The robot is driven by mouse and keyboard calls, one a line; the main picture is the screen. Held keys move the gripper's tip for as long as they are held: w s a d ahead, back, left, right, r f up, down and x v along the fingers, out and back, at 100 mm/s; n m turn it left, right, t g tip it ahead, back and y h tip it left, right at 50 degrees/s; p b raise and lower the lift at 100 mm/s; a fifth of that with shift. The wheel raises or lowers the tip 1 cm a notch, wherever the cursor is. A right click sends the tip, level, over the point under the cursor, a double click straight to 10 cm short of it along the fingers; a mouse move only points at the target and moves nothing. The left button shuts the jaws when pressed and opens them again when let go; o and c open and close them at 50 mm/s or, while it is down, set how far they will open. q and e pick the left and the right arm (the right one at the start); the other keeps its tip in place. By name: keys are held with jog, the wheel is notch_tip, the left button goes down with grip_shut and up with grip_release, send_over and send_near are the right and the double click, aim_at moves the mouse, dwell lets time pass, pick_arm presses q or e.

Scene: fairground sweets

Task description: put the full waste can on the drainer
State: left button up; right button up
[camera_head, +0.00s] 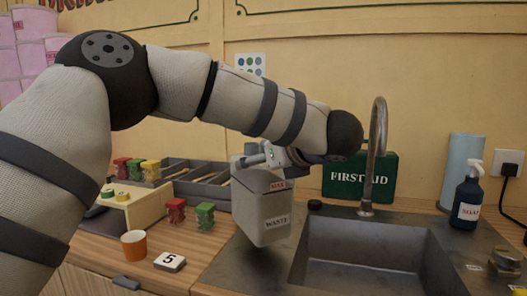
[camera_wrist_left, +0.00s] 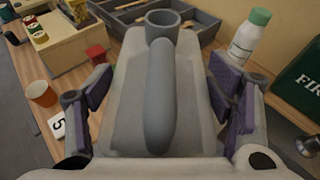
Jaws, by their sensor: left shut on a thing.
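The waste can (camera_head: 262,212) is a grey container with a WASTE label and a smaller red-lettered label. My left gripper (camera_head: 272,158) is shut on it near its top. The can hangs roughly upright over the dark drainer (camera_head: 224,266), left of the sink basin, with a dark shadow below it. I cannot tell for sure whether its base touches. In the left wrist view the can's grey handle (camera_wrist_left: 160,100) lies between the purple-padded fingers of my left gripper (camera_wrist_left: 160,118). The can's contents are hidden. My right gripper is in neither view.
The sink (camera_head: 360,255) with its tall tap (camera_head: 379,140) is right of the can. A green first-aid box (camera_head: 345,184) and soap bottle (camera_head: 467,203) stand behind. An orange cup (camera_head: 134,247), number 5 tile (camera_head: 170,261) and sweet packs (camera_head: 204,216) stand left.

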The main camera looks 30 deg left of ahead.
pick_arm(q)
jog(key=shift+f, duration=1.4)
jog(key=shift+f, duration=0.2)
jog(key=o, duration=1.9)
jog(key=shift+f, duration=0.15)
jog(key=shift+o, duration=0.2)
jog(key=v, duration=1.2)
jog(key=shift+r, duration=0.2)
jog(key=shift+w, duration=0.1)
